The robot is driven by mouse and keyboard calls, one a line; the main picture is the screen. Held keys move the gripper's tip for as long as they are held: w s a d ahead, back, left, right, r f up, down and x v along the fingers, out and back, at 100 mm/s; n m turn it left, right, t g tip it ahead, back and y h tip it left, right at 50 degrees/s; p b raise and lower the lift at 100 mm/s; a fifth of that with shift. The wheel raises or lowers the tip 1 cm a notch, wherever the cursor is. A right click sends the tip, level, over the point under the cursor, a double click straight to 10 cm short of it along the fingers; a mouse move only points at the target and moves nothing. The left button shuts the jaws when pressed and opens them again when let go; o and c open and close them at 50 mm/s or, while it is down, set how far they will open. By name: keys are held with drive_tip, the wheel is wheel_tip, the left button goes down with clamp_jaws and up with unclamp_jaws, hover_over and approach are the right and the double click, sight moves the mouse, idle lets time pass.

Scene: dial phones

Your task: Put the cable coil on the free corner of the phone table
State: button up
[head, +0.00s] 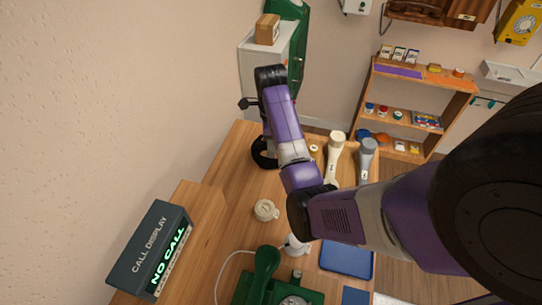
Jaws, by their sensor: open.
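A small cream round bundle (265,210), which looks like the cable coil, lies on the wooden phone table (232,172), left of my elbow. My arm reaches over the table and bends down at the wrist. A curved black part near the table's far left corner looks like my gripper (265,154); my forearm partly hides it. It is open, apart from the cream bundle and farther back. A green dial phone (265,275) stands at the near edge of the view. My arm covers part of the table's middle.
A call display box (152,250) stands at the left. A blue tray (346,260) lies near right. A shelf (425,90) stands beyond. Bare wood shows at the table's left.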

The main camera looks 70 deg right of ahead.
drive_tip(key=shift+r+p, duration=0.95)
drive_tip(key=shift+r, duration=0.75)
